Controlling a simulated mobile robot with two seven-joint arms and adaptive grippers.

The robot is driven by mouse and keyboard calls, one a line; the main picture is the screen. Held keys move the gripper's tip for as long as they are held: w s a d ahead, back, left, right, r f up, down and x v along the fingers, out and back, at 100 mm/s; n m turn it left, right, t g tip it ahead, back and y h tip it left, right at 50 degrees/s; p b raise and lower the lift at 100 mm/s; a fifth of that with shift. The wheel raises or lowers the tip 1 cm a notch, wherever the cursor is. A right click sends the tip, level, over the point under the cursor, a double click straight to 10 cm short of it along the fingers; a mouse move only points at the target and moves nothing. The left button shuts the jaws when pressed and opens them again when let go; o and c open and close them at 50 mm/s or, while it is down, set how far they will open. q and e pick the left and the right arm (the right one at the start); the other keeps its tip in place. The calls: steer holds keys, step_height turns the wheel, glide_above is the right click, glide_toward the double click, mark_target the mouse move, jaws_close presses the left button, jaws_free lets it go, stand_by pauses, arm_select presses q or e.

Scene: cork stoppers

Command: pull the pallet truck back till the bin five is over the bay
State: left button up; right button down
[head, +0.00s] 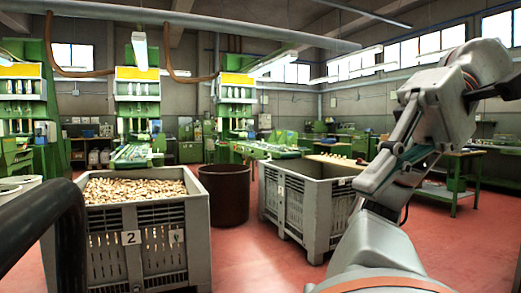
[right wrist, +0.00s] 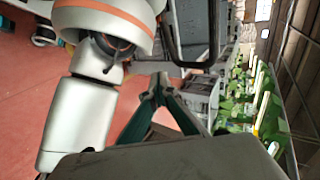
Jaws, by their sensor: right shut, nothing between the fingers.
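A thick black bent tube (head: 72,235), like a handle, is close at the lower left of the head view. I cannot tell if it belongs to the pallet truck. A black tube (right wrist: 177,42) also curves past the gripper in the right wrist view. My right gripper (right wrist: 160,82) is shut and empty, its fingertips apart from that tube. A grey slatted bin (head: 150,243) marked 2, heaped with corks, stands at the left. A second grey bin (head: 305,205) stands in the middle right, its number not readable. No number five or marked bay shows. My left gripper is out of view.
A dark brown round tub (head: 226,195) stands between the two bins. Green machines (head: 137,105) line the back, and a green workbench (head: 455,175) is at the right. Red floor (head: 245,255) is clear between the bins in front.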

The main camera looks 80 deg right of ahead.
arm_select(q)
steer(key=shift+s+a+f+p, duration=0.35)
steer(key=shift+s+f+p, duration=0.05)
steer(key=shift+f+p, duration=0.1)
arm_select(e)
steer(key=s+d, duration=0.4)
steer(key=s, duration=0.2)
steer(key=shift+s+d, duration=0.25)
steer(key=shift+d, duration=0.1)
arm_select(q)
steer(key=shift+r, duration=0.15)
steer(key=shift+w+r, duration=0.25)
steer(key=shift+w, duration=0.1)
